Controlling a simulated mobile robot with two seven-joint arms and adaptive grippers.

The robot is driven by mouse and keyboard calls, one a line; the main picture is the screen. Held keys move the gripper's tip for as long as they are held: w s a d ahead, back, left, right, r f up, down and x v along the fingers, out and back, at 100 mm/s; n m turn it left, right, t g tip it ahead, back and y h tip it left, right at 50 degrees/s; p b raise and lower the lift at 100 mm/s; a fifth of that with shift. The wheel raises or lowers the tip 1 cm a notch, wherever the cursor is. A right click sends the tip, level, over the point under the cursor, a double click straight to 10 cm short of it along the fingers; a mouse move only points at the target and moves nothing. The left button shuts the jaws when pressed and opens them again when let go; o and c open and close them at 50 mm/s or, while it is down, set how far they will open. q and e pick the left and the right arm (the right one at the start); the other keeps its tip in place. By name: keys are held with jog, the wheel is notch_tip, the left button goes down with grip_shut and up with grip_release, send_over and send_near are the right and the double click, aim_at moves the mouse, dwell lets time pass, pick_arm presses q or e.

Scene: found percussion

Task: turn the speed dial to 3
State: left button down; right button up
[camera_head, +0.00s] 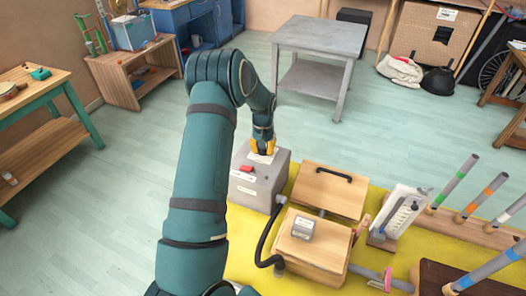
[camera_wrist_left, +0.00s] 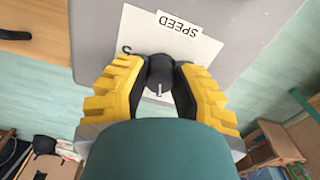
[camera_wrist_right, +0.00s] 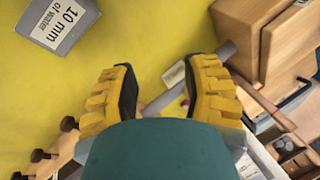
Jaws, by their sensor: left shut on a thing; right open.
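The speed dial (camera_wrist_left: 160,70) is a dark round knob on a white plate (camera_wrist_left: 196,52) printed SPEED, which appears upside down in the left wrist view. A short pale mark shows on the knob's near side. One dark character shows at the plate's left; I cannot read it surely. My left gripper (camera_wrist_left: 158,78) is shut on the knob, one yellow finger on each side. In the head view this gripper (camera_head: 263,148) points down onto the grey box (camera_head: 255,191) and hides the dial. My right gripper (camera_wrist_right: 161,78) is open, above the yellow surface.
Beside the grey box stand a wooden box with a black handle (camera_head: 328,190) and another wooden box (camera_head: 312,250). A black hose (camera_head: 264,242) curves close by. A white gauge panel (camera_head: 401,212) and several upright tubes stand right. A grey table (camera_head: 320,36) is behind.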

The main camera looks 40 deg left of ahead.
pick_arm(q)
jog(key=m+b, duration=0.1)
jog(key=m, duration=0.3)
jog(key=shift+s+f+m, duration=0.1)
jog(key=shift+f+m, duration=0.05)
jog(key=shift+m, duration=0.15)
pick_arm(e)
jog(key=shift+f, duration=0.85)
pick_arm(q)
jog(key=shift+m+b, duration=0.35)
jog(key=shift+m, duration=1.25)
pick_arm(e)
jog(key=shift+f, duration=0.3)
pick_arm(q)
jog(key=shift+m, duration=0.3)
jog(key=c, duration=0.6)
grip_release()
jog(key=shift+c, duration=0.2)
jog(key=shift+r, duration=0.2)
notch_tip(320, 180, up, 12)
